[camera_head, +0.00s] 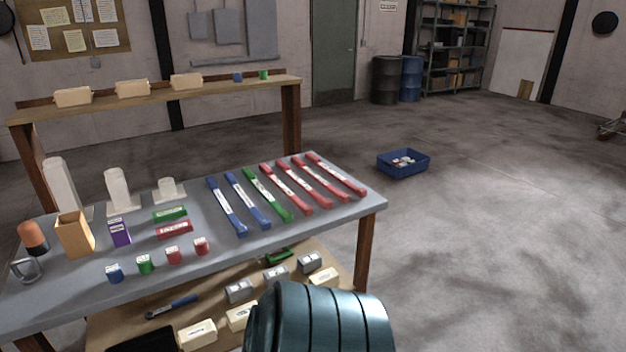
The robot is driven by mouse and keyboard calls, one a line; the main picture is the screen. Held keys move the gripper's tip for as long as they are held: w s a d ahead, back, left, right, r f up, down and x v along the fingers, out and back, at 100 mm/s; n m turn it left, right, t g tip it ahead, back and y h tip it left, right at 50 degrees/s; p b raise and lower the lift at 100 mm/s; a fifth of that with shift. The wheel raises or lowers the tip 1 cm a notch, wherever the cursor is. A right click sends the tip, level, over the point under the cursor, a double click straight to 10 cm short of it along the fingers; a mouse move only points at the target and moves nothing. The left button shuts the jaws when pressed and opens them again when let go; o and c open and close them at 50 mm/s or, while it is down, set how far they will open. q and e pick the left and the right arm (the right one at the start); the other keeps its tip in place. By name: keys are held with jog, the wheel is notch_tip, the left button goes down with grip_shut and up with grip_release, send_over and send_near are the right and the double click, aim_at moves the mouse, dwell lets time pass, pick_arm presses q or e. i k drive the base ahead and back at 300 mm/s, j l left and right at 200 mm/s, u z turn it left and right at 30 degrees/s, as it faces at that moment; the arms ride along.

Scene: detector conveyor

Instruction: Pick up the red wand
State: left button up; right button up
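Three red wands lie side by side, apart from each other, at the right end of the grey table top (335,207). The left one of them (286,188) lies next to a green wand (267,194). The middle one (311,182) and the right one (335,174) lie to its right, the last nearest the table's right edge. Each has a white label along its length. Two blue wands (227,205) (248,201) lie left of the green one. Neither of my grippers is in view.
Small coloured boxes, a purple box (119,232), a tan box (74,234) and white upright pieces stand on the table's left half. A raised wooden shelf (215,90) runs behind. A blue bin (403,164) sits on open floor at right.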

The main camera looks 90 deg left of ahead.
aim_at(326, 205)
jog(key=u, duration=2.9)
